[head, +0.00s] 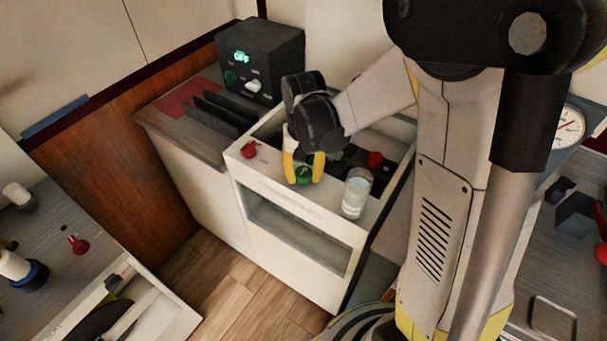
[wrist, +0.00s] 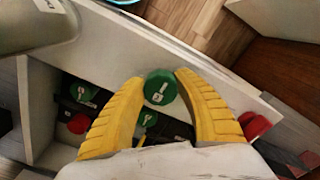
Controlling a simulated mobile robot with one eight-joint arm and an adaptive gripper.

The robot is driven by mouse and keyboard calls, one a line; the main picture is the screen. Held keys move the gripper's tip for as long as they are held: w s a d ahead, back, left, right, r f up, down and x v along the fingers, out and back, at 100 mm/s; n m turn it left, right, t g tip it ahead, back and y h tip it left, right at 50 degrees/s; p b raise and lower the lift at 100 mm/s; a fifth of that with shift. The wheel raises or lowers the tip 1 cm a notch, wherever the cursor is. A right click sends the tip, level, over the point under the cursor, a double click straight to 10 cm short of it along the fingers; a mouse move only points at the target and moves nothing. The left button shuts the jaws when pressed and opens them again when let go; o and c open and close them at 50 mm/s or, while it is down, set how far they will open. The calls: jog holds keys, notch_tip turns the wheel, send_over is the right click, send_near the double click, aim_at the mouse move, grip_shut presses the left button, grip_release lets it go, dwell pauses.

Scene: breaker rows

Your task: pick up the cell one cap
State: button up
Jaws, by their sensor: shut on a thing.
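A green cap (head: 303,175) with a white mark is between the yellow fingertips of my gripper (head: 304,168), above the front rim of the white battery box. The wrist view shows the same cap (wrist: 160,87) between both fingertips of my gripper (wrist: 158,86), which is shut on it. I cannot read the mark surely as a one. Another green cap (wrist: 84,92) with a white mark sits in the box to the left, beside dark cells. Part of one more green cap shows just below the held one. My fingers hide some of the box.
A glass of water (head: 356,193) stands on the box's front ledge, right of my gripper. Red caps (head: 249,149) and (head: 375,159) lie to either side. A black device with a lit display (head: 262,60) stands behind on the counter.

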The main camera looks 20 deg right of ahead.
aim_at(307, 173)
jog(key=shift+r, duration=0.5)
jog(key=r+p, duration=0.1)
jog(key=r, duration=0.1)
jog(key=r+p, duration=0.1)
jog(key=r, duration=0.1)
jog(key=shift+s+d, duration=0.2)
jog(key=shift+d, duration=0.2)
jog(key=s+d+r+p, duration=0.3)
jog(key=s+d+r, duration=0.2)
jog(key=d, duration=0.4)
jog(key=shift+s+r+p, duration=0.3)
jog(key=shift+s+r, duration=0.05)
jog(key=shift+r, duration=0.15)
